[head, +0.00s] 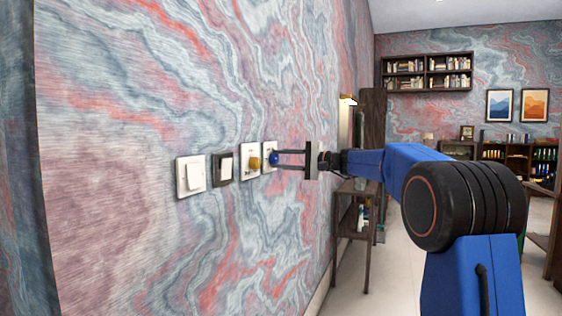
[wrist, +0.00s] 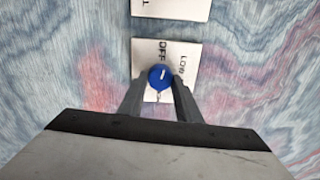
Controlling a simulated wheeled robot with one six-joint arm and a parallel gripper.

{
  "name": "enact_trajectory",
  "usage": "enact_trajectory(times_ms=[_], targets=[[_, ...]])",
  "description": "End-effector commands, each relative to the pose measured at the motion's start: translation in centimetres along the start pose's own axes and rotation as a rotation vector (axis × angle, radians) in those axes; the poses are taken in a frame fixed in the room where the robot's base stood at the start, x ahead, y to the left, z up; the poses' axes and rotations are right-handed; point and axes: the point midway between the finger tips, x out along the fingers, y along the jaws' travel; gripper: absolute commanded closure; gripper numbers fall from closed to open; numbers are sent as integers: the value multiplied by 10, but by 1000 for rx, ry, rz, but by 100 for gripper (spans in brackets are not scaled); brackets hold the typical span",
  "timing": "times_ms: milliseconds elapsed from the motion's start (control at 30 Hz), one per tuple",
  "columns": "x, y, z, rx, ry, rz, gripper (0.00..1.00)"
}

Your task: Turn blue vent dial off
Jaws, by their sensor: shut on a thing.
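The blue vent dial (head: 273,158) sits on a white wall plate (head: 267,168), the rightmost of a row on the marbled wall. In the wrist view the blue dial (wrist: 160,77) shows a short white mark, and its plate (wrist: 187,50) reads "OFF" and "LOW", with other print hidden by my fingers. The white mark's exact setting is too small to tell. My gripper (head: 281,158) reaches to the wall from the right. In the wrist view its fingers (wrist: 160,88) are on both sides of the blue dial, shut on it.
Left of the blue dial on the wall are a yellow dial (head: 254,163) on a white plate, a dark-framed switch (head: 223,166) and a white switch (head: 191,176). A dark shelf table (head: 355,205) stands by the wall beyond my arm.

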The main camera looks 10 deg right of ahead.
Motion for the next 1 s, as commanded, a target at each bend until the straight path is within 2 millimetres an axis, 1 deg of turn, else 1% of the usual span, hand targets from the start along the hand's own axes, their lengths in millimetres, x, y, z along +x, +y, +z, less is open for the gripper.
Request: enact_trajectory(times_ms=[200, 400, 633, 1000], targets=[[0, 1, 0, -146, -1, 3, 92], [0, 1, 0, -232, -1, 3, 92], [0, 1, 0, -276, -2, 3, 92], [0, 2, 0, -282, -2, 4, 92]])
